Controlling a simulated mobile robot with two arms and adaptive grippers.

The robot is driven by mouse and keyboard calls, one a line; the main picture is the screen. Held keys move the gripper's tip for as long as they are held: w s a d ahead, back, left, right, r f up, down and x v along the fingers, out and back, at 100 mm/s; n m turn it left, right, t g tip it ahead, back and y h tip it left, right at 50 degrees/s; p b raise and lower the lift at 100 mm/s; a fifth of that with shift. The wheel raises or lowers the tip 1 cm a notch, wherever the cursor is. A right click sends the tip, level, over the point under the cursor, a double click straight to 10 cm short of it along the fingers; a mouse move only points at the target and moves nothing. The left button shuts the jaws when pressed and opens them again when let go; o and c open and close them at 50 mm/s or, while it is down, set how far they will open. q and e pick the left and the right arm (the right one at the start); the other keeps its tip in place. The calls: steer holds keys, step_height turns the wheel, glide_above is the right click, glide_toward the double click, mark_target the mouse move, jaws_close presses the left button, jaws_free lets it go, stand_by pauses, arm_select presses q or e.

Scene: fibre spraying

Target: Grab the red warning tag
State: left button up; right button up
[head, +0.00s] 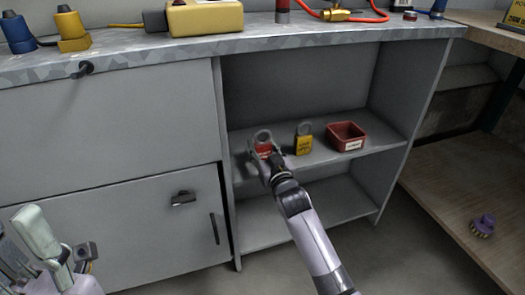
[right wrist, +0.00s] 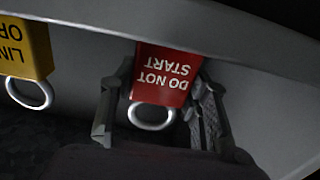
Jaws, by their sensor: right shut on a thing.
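The red warning tag (head: 263,148), with a grey ring on top, stands on the upper shelf of the open cabinet in the head view. In the right wrist view the red tag (right wrist: 163,75) appears upside down, reading "DO NOT START", with its ring below. My right gripper (head: 266,160) reaches in from below and is shut on the red tag, one finger at each side. These fingers (right wrist: 158,112) also show in the right wrist view. My left gripper (head: 55,250) is at the lower left, away from the shelf; its jaw state is unclear.
A yellow tag (head: 303,141) stands just right of the red one, and also shows in the right wrist view (right wrist: 26,48). A red bin (head: 346,137) is further right on the shelf (head: 325,158). The cabinet's side wall and the worktop (head: 260,42) above bound the space.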

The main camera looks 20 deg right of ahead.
steer(key=c, duration=0.4)
steer(key=shift+r, duration=0.15)
steer(key=shift+c, duration=0.2)
